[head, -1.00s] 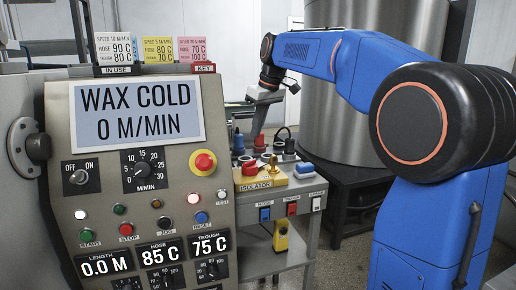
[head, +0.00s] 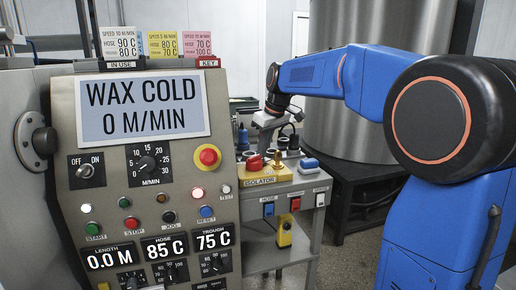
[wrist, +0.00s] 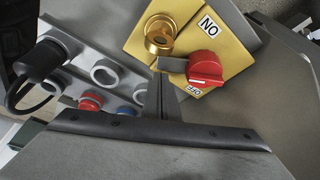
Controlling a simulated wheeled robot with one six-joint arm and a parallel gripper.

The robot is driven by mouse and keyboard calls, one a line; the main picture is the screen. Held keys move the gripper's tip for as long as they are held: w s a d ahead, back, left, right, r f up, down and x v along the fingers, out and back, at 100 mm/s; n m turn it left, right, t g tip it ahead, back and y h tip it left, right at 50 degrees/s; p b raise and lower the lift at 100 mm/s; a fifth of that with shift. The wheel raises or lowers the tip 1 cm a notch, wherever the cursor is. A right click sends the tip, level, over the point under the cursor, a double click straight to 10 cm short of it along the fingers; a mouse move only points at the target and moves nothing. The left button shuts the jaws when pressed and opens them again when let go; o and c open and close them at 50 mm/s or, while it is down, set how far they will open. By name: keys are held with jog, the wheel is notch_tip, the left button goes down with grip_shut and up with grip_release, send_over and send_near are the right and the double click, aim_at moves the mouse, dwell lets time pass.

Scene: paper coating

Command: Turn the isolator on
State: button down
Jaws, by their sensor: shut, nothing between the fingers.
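The isolator is a yellow plate (head: 284,176) labelled ISOLATOR on the bench beside the console. The knob's pale mark faces the OFF label. The red knob is also seen in the head view (head: 254,162). My gripper (wrist: 166,84) is shut and empty, its fingertips close beside the knob and below the brass socket in the wrist view. I cannot tell whether it touches the knob. In the head view my gripper (head: 268,128) is over the plate.
The control console (head: 225,120) stands close on the left, its display reading WAX COLD, 0 M/MIN. A dark plug with a cable (wrist: 40,62) and several round sockets lie beside the plate. A large metal tank (head: 345,100) stands behind my arm.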

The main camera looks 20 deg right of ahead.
jog(key=shift+s, duration=0.1)
dwell(0.3)
jog(key=shift+s+d+m+h, duration=0.2)
jog(key=shift+s+d+m, duration=0.15)
jog(key=shift+m, duration=0.3)
jog(key=shift+s+d+m+h, duration=0.2)
jog(key=shift+s+m, duration=0.1)
jog(key=shift+m, duration=0.35)
jog(key=shift+s+d, duration=0.2)
jog(key=shift+s, duration=0.2)
